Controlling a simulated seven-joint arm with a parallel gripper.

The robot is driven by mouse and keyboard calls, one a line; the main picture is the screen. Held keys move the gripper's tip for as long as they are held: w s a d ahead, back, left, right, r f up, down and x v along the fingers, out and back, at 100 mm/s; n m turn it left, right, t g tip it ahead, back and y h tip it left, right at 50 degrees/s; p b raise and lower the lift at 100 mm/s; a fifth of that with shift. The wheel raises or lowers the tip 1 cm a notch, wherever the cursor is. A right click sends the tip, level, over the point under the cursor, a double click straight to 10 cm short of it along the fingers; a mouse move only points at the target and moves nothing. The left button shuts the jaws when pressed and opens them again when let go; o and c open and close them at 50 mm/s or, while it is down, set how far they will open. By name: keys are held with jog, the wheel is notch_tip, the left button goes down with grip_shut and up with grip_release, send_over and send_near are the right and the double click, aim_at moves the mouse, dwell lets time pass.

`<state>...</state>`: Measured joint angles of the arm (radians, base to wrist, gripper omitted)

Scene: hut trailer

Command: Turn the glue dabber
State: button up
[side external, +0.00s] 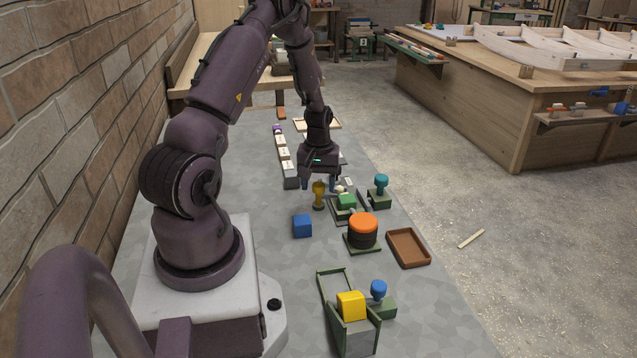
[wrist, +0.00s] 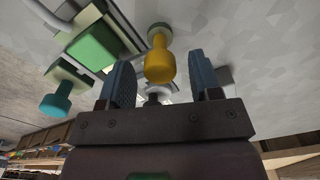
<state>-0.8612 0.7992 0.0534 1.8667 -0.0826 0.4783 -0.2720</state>
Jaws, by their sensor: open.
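The glue dabber looks to be the yellow knobbed piece (side external: 319,193), standing upright on the grey table with a narrow waist and a wider foot. It also shows in the wrist view (wrist: 160,65), where it lines up with the gap between my fingers. My gripper (side external: 332,184) is open, low over the table beside the dabber, with blue-grey finger pads. The pads stand apart on either side of the dabber in the wrist view, with no visible contact. I cannot tell whether the dabber is fully between them in depth.
A green block (side external: 346,201) in a frame and a teal knob (side external: 381,184) on a green base stand close right. A blue cube (side external: 302,226), an orange-topped round piece (side external: 363,230) and a brown tray (side external: 408,248) are nearer. A yellow block (side external: 351,305) and blue knob (side external: 378,289) sit in front.

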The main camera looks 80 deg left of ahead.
jog(key=shift+f, duration=0.15)
grip_shut()
jog(key=shift+n, duration=0.3)
jog(key=n, duration=1.3)
jog(key=shift+w+n, duration=0.1)
jog(key=shift+n, duration=2.2)
